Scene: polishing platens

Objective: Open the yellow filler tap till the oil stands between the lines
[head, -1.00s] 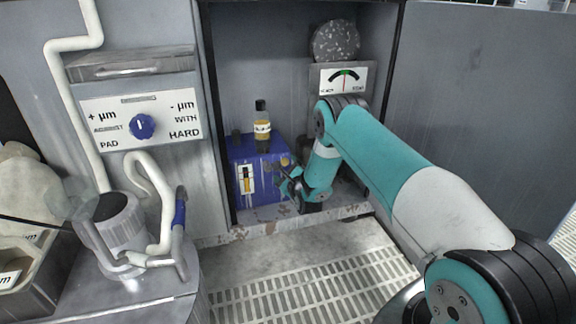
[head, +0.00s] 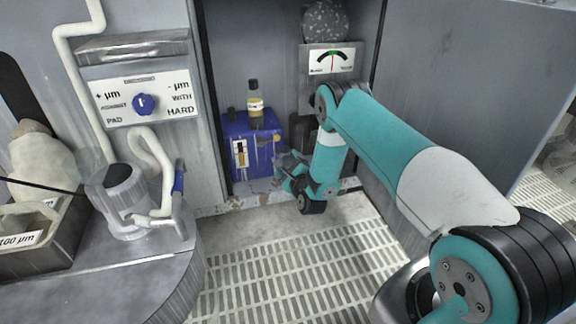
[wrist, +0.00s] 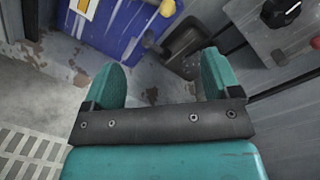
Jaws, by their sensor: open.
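The blue oil box (head: 262,160) stands on the cabinet floor, and its front also fills the top of the wrist view (wrist: 112,38). A yellow tap (head: 277,138) sits at its upper right front; in the wrist view its yellow part (wrist: 167,8) is at the top edge. A white sight gauge (head: 240,153) is on the left of the front; the oil level is too small to read. My gripper (wrist: 160,72) is open and empty, in front of and below the tap, apart from it. It is also in the head view (head: 284,168).
A bottle (head: 255,105) stands on the box. The cabinet sill (head: 235,203) runs below, with a floor grating (head: 280,265) in front. A panel with a blue knob (head: 144,104) is left.

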